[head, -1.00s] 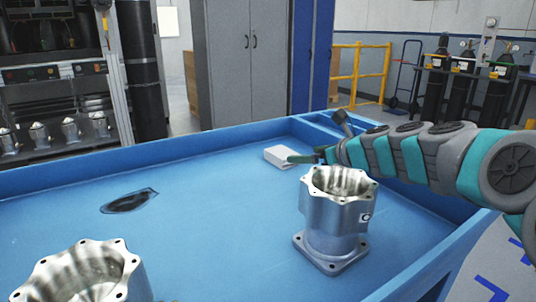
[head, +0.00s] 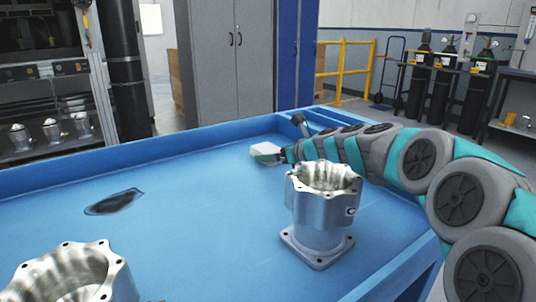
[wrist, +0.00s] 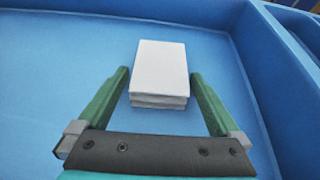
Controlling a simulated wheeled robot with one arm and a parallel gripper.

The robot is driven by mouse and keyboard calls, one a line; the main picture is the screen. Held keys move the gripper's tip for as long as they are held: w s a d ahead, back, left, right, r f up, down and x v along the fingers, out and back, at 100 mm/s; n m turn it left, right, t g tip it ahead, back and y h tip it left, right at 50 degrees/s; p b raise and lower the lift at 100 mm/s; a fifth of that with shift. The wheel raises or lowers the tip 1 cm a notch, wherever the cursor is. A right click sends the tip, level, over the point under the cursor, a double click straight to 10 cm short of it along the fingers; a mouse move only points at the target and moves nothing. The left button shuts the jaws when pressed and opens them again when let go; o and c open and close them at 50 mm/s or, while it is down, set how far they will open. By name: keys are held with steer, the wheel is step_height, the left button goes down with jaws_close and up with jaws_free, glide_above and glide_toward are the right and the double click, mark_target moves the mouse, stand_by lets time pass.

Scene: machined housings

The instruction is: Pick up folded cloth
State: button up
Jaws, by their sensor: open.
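The folded cloth (wrist: 160,70) is a white, layered rectangular stack lying on the floor of the blue tray. In the wrist view it lies ahead of and partly between the two green fingers of my gripper (wrist: 160,95), which are spread apart with a gap on each side of it. In the head view the cloth (head: 266,148) is near the tray's far right corner. My gripper (head: 275,157) is beside it there, and the fingers partly overlap it.
A metal housing (head: 318,225) stands upright in the tray near my arm. Another housing (head: 75,275) is at the lower left. A dark oval patch (head: 114,202) marks the tray floor. The blue tray wall (wrist: 255,80) runs close to the cloth's right.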

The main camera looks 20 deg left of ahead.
steer(key=c, duration=1.2)
steer(key=shift+r, duration=0.1)
